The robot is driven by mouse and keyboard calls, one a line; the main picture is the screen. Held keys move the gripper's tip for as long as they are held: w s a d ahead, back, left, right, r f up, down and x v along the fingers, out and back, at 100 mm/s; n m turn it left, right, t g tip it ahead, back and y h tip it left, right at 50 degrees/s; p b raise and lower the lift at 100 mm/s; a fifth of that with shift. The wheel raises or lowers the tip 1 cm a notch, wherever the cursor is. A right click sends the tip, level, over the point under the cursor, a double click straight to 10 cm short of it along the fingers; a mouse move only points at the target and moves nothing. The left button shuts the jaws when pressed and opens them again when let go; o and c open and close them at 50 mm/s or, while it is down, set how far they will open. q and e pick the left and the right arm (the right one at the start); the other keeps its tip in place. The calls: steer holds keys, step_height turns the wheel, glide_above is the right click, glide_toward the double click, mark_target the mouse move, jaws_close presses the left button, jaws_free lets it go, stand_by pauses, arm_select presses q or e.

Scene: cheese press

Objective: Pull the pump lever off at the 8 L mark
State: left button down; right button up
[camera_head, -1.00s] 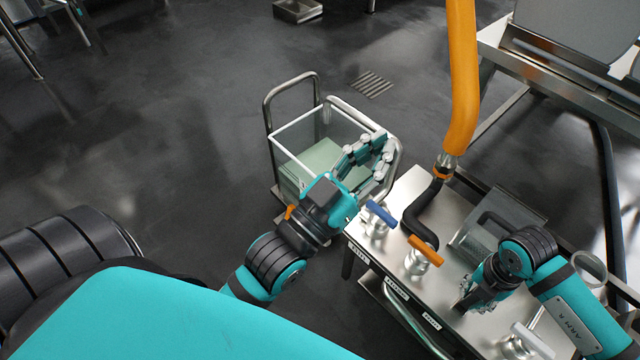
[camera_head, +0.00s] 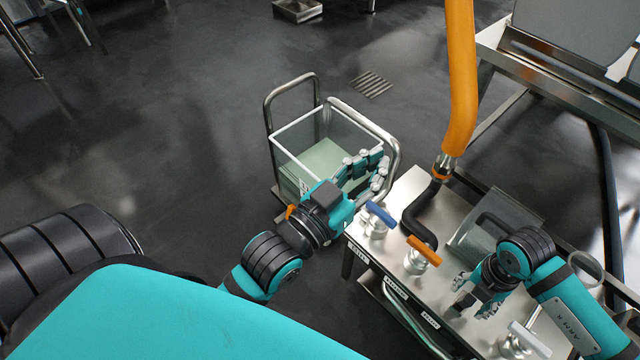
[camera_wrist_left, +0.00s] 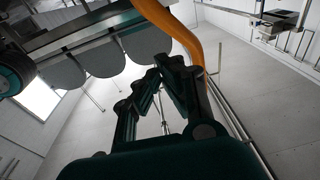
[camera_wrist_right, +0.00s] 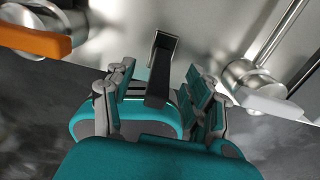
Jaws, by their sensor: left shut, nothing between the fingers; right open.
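A dark upright lever (camera_wrist_right: 160,65), which looks like the pump lever, stands on the steel bench between the fingers of my right gripper in the right wrist view. My right gripper (camera_wrist_right: 160,88) is open, with a finger on either side of it and no clear grip. In the head view my right gripper (camera_head: 475,302) hides most of that lever. A clear tank (camera_head: 290,150) holds pale green liquid; a label shows on its side, but I cannot read the level marks. My left gripper (camera_head: 375,165) is shut and empty, in front of the tank's right side. It also shows in the left wrist view (camera_wrist_left: 165,70).
The steel bench (camera_head: 405,190) carries a blue-handled valve (camera_head: 379,213), an orange-handled valve (camera_head: 425,249) and a white-handled valve (camera_head: 530,340). A thick orange hose (camera_head: 461,80) rises from a black pipe (camera_head: 415,215). The tank sits on a railed cart.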

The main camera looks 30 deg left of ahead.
step_height(320, 180, up, 2)
steer(key=shift+r+p, duration=0.2)
steer(key=shift+p, duration=0.8)
arm_select(q)
step_height(320, 180, down, 9)
steer(key=s+a+g+y, duration=0.2)
steer(key=g, duration=0.4)
arm_select(e)
steer(key=shift+r, duration=0.1)
step_height(320, 180, up, 2)
steer(key=shift+r+p, duration=0.1)
steer(key=shift+p, duration=0.9)
steer(key=shift+r+p, duration=0.4)
steer(key=shift+r, duration=0.05)
steer(key=shift+r+p, duration=0.6)
steer(key=shift+r, duration=0.1)
arm_select(q)
steer(key=s+a+f+g+y, duration=0.1)
steer(key=s+a+f+g, duration=0.1)
steer(key=s+f+g, duration=0.2)
steer(key=s+a+f+g+y, duration=0.1)
steer(key=s+a+f+g, duration=0.2)
steer(key=s, duration=0.7)
steer(key=shift+s+f+n+g, duration=0.2)
steer(key=shift+f+n+g, duration=0.25)
steer(key=shift+g, duration=0.65)
